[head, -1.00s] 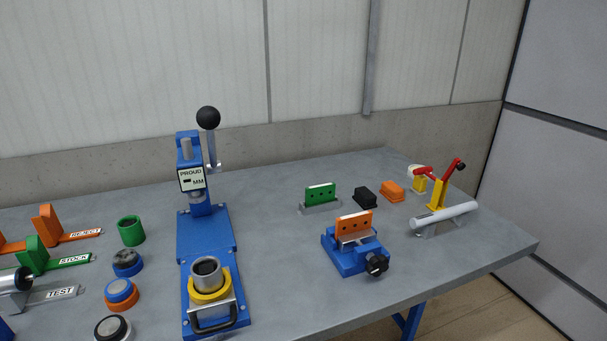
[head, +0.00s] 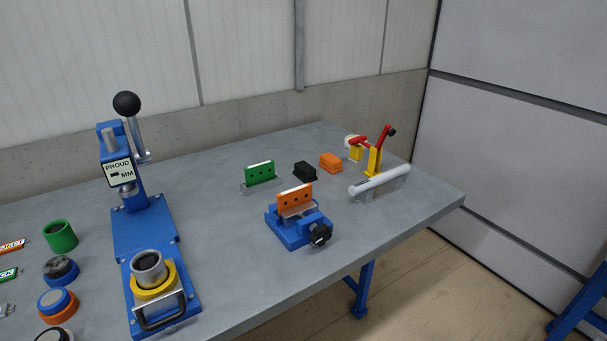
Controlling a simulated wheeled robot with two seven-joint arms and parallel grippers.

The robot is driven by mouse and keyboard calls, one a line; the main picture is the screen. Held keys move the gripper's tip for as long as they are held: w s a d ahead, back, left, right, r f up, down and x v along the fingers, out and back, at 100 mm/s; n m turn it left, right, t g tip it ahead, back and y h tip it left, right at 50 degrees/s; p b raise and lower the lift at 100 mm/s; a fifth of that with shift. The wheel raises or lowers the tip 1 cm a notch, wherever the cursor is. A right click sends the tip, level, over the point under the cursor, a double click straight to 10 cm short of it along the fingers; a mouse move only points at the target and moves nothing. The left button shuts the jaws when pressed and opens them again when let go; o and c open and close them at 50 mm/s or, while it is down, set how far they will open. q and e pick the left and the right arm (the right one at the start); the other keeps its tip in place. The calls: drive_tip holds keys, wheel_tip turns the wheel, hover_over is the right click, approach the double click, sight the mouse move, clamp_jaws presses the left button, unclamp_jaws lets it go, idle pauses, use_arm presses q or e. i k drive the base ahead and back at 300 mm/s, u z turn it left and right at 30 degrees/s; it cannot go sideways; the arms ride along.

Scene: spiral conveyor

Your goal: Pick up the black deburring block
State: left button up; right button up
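The black deburring block (head: 305,171) lies on the grey table in the head view, right of centre. It sits between a green plate with holes (head: 260,173) on its left and an orange block (head: 331,162) on its right, with small gaps. Nothing covers it. Neither of my grippers is in view.
A blue vise (head: 298,228) holding an orange plate stands in front of the black block. A grey cylinder (head: 380,181) and a red and yellow clamp (head: 376,155) are to the right. A blue press (head: 140,215) stands at left. The table between press and vise is clear.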

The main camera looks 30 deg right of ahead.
sight(305, 172)
drive_tip(key=u, duration=2.25)
drive_tip(key=k, duration=1.15)
drive_tip(key=z, duration=2)
